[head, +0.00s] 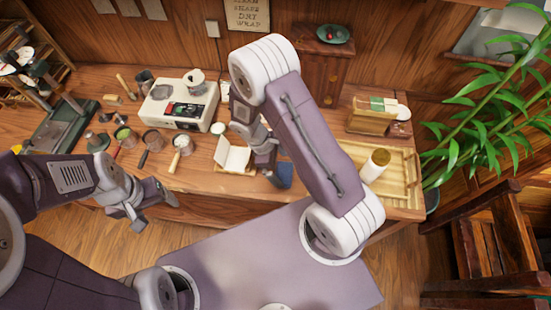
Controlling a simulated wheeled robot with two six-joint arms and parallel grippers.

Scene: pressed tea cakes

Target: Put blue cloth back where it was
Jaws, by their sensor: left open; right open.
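The blue cloth (285,171) is a small dark blue patch at the front edge of the table, right of an open white book. My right arm crosses in front and hides part of the area around it. My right gripper (268,166) points down beside the cloth's left side and is open; I cannot tell if it touches the cloth. My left gripper (155,212) is open and empty, in front of the table's front edge at the left, well apart from the cloth.
The wooden table (205,178) holds cups and tools at the left, a white appliance (180,104) and an open book (233,157). A wooden tray (398,165) with a cylinder (375,165) is at the right. A leafy plant (500,125) stands beyond it.

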